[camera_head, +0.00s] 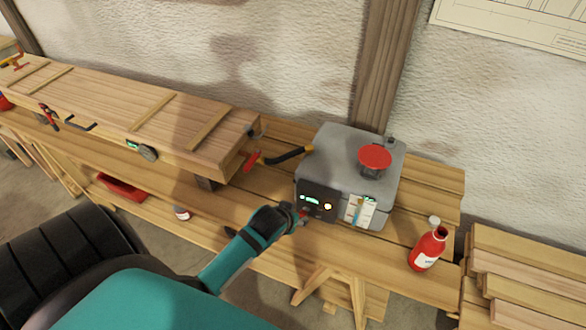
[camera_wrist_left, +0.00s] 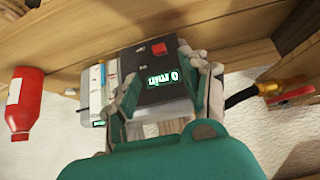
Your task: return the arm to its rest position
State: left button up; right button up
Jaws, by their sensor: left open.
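My left gripper (camera_head: 299,214) is at the front of a grey steam box unit (camera_head: 340,150), by the lower part of its black control panel (camera_head: 318,201). In the left wrist view the gripper (camera_wrist_left: 165,78) is open, its fingers spread on both sides of the black panel (camera_wrist_left: 165,95), with nothing held between them. The panel's green display (camera_wrist_left: 162,78) appears upside down and seems to read "0 min". A red button (camera_wrist_left: 158,48) on the panel lies between the fingers; I cannot tell whether they touch it. My right gripper is not in view.
A long wooden box (camera_head: 120,110) lies left of the grey unit, with a dark hose (camera_head: 285,157) between them. A red bottle (camera_head: 428,248) stands on the bench to the right. Stacked boards (camera_head: 520,270) lie at far right. A stone wall (camera_head: 300,60) closes the back.

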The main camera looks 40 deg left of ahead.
pick_arm(q)
jog(key=s+d+f+m+g+h+b, duration=0.15)
jog(key=s+f+b, duration=0.35)
jog(key=f, duration=0.9)
jog(key=s+d+f+m+g+y+b, duration=0.1)
jog(key=s+d+f+g+b, duration=0.15)
jog(key=s+f, duration=0.85)
jog(key=s+d+f+m+g+b, duration=0.1)
jog(key=s+f+b, duration=0.2)
jog(key=s+f, duration=0.8)
jog(key=s+d+f+m+g+h+b, duration=0.1)
jog(key=s+f+b, duration=0.3)
jog(key=s+f, duration=0.6)
notch_tip(320, 180, down, 4)
jog(key=shift+s+d+m+g, duration=0.35)
jog(key=shift+d+m, duration=0.1)
jog(key=shift+d, duration=0.2)
